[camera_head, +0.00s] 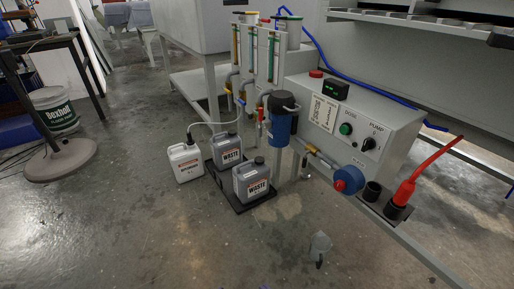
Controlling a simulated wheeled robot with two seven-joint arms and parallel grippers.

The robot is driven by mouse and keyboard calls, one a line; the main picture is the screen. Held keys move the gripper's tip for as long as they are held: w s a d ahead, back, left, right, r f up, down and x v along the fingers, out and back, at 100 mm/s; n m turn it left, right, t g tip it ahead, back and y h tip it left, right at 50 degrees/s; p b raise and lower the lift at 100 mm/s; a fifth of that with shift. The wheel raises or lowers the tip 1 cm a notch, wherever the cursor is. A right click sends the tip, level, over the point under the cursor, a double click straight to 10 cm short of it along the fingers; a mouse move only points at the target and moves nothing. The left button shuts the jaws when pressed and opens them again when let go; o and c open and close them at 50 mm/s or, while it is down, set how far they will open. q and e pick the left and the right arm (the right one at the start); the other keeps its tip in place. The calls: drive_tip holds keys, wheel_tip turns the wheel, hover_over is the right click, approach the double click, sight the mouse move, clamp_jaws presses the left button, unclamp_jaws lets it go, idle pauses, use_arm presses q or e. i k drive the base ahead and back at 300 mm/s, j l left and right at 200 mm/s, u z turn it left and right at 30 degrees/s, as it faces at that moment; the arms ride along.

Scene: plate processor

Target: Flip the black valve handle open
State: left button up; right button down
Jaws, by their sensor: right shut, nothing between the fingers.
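A small dark, upright handle-like part (305,164) shows beside the pipework, right of the blue filter housing (281,118). It may be the black valve handle, but it is too small to be sure or to tell its position. My right gripper (319,262) is low in the middle of the head view, in front of the machine and over the bare floor. It is shut and empty, well apart from the pipework. My left gripper is not in view.
The grey control box (318,116) has a blue round fitting (349,179) and a red-cabled plug (401,197) at its lower right. Grey waste cans (251,181) stand on a black tray (239,206), with a white can (186,162) beside them. The front floor is clear.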

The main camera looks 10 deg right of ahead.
sight(304, 158)
drive_tip(key=i+j, duration=0.15)
drive_tip(key=j, duration=0.25)
drive_tip(key=i+j+z, duration=0.15)
drive_tip(key=j, duration=0.7)
drive_tip(key=i+j+z, duration=0.1)
drive_tip(key=j, duration=0.3)
drive_tip(key=i+j+z, duration=0.1)
drive_tip(key=j, duration=0.35)
drive_tip(key=i, duration=0.05)
